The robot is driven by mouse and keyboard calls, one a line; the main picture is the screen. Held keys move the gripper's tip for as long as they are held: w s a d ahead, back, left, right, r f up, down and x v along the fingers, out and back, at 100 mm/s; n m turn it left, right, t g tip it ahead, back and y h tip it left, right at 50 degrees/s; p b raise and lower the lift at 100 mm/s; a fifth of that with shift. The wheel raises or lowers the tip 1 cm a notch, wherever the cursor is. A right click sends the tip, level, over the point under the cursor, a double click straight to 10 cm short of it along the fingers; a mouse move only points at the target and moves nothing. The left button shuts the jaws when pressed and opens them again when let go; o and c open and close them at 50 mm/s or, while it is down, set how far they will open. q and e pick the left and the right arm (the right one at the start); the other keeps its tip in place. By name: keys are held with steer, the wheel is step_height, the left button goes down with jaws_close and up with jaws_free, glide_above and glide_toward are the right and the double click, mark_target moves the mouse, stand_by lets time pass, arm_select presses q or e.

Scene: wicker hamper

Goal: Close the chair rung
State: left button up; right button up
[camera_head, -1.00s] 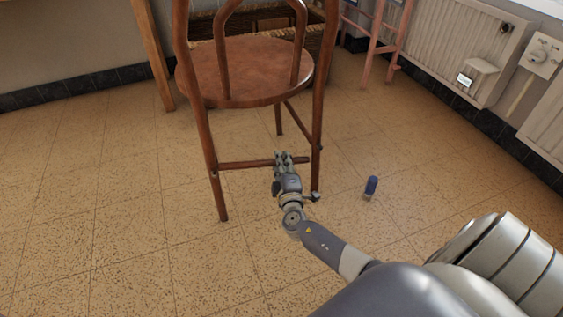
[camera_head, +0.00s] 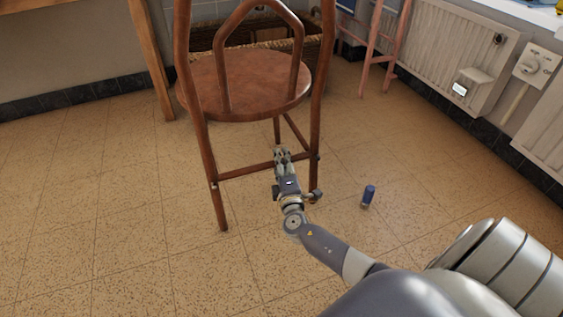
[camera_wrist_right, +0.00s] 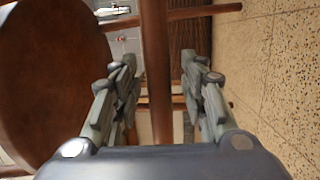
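The wooden chair (camera_head: 203,140) stands upright with its back toward me. Its rung (camera_head: 240,172) runs between the two near legs, sloping up to the right. My right gripper (camera_head: 282,153) is at the right part of the rung, near the right leg. In the right wrist view, its two fingers (camera_wrist_right: 160,72) are spread apart. The rung (camera_wrist_right: 156,75) passes through the gap between them as a vertical bar, with space on both sides. The round seat (camera_wrist_right: 50,85) fills the left of that view. My left gripper is not in view.
A wicker hamper (camera_head: 325,44) stands behind the chair. A small blue bottle-like object (camera_head: 368,194) stands on the tiled floor, right of the chair. A pink stool (camera_head: 370,62) and a radiator (camera_head: 450,50) are at the right. The floor left of the chair is clear.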

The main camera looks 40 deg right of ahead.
steer(key=v, duration=1.2)
steer(key=shift+w, duration=0.1)
